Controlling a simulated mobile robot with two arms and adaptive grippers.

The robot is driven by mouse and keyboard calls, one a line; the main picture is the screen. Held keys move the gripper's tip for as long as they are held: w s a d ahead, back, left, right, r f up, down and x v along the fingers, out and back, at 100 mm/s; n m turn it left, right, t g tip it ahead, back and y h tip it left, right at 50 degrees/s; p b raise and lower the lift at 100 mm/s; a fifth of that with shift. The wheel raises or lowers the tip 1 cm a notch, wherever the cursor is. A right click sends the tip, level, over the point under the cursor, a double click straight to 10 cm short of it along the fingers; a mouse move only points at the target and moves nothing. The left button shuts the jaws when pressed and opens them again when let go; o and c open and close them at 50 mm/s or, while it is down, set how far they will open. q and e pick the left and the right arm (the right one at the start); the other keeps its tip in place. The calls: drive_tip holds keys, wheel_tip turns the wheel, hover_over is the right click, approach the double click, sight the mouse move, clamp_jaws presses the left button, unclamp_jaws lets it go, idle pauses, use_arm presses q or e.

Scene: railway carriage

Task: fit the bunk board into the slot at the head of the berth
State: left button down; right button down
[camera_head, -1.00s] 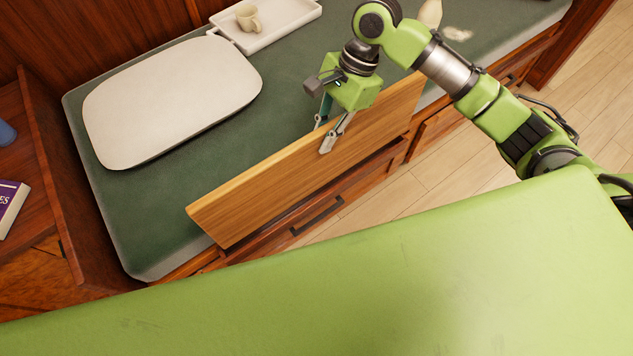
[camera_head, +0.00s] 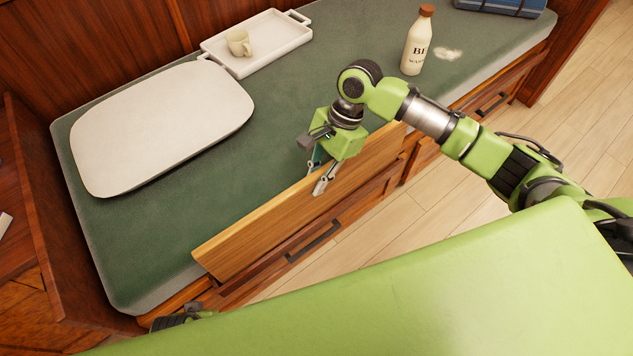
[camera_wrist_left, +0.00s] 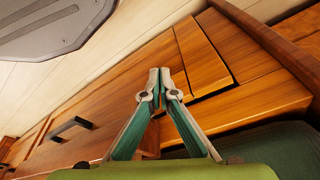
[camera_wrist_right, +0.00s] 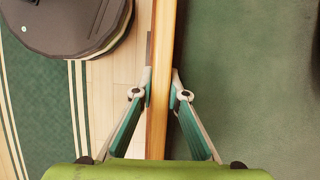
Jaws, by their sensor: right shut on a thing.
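The bunk board (camera_head: 290,215) is a long wooden plank, held on edge along the front side of the green berth (camera_head: 130,235). My right gripper (camera_head: 318,185) is shut on its upper edge, near its right half. In the right wrist view the board (camera_wrist_right: 162,40) runs between the fingertips (camera_wrist_right: 162,85). My left gripper (camera_wrist_left: 161,75) is shut with its tips together and nothing between them, in front of wooden panels. A dark part of my left arm shows at the bottom of the head view. I cannot make out the slot with certainty.
A white pillow (camera_head: 165,125) lies at the berth's left end, beside a wooden partition (camera_head: 45,215). A white tray (camera_head: 275,50) with a mug (camera_head: 238,43), a bottle (camera_head: 416,42) and a blue case (camera_head: 505,5) are on the berth. Floor (camera_head: 470,190) in front is clear.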

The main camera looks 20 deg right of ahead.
use_arm(q)
drive_tip(key=shift+w+r, duration=0.15)
drive_tip(key=shift+r, duration=0.35)
use_arm(e)
drive_tip(key=shift+f, duration=0.3)
use_arm(q)
drive_tip(key=shift+f, duration=0.15)
use_arm(e)
drive_tip(key=c, duration=2)
unclamp_jaws()
drive_tip(key=shift+f, duration=0.15)
use_arm(q)
drive_tip(key=shift+s+f, duration=0.2)
drive_tip(key=shift+f, duration=0.05)
